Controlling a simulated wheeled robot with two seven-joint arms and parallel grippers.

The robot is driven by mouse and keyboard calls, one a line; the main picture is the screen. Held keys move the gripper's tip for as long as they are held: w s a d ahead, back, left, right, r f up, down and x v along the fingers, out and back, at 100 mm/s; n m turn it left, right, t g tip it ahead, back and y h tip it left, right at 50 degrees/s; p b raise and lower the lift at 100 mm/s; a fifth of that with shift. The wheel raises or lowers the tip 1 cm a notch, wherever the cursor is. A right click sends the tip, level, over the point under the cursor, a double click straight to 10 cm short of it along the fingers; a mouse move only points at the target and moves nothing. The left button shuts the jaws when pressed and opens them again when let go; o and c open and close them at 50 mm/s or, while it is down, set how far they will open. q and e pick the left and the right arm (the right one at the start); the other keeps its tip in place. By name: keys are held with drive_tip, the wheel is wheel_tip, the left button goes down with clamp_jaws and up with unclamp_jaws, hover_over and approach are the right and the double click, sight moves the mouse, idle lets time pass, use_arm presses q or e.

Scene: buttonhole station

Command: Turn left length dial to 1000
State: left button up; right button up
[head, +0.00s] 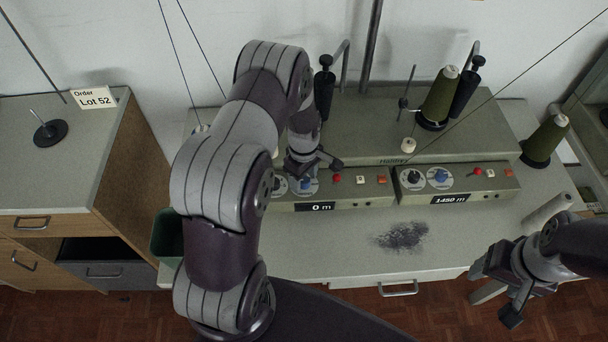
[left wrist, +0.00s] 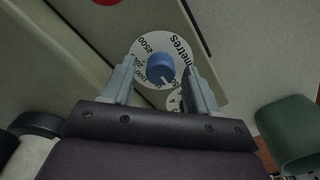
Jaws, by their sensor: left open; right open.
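The left length dial is a blue knob (left wrist: 160,68) on a white disc marked "metres" (left wrist: 152,42), seen in the left wrist view. A white pointer mark on the knob faces the lower right of that picture; "2500" is legible, the smaller numbers are partly hidden. My left gripper (left wrist: 162,85) is open, with one finger on each side of the knob; I cannot tell whether they touch it. In the head view my left gripper (head: 304,172) hangs over the left panel, partly covering the dial disc (head: 306,187). My right gripper (head: 496,290) is open and empty at lower right.
The left display (head: 316,207) reads 0 m and the right display (head: 450,198) reads 1450 m. Red buttons (head: 337,178) and other dials (head: 414,178) sit close by. Thread cones (head: 439,98) stand behind. The table front is clear except for a dark fuzzy patch (head: 402,236).

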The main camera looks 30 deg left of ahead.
use_arm(q)
drive_tip(key=shift+d, duration=0.2)
drive_tip(key=c, duration=1)
drive_tip(key=shift+c, duration=0.2)
drive_tip(key=shift+m, duration=0.4)
drive_tip(key=m, duration=0.3)
drive_tip(key=shift+m, duration=0.3)
drive_tip(key=shift+a+m, duration=0.1)
drive_tip(key=shift+m, duration=2.1)
drive_tip(key=o, duration=1)
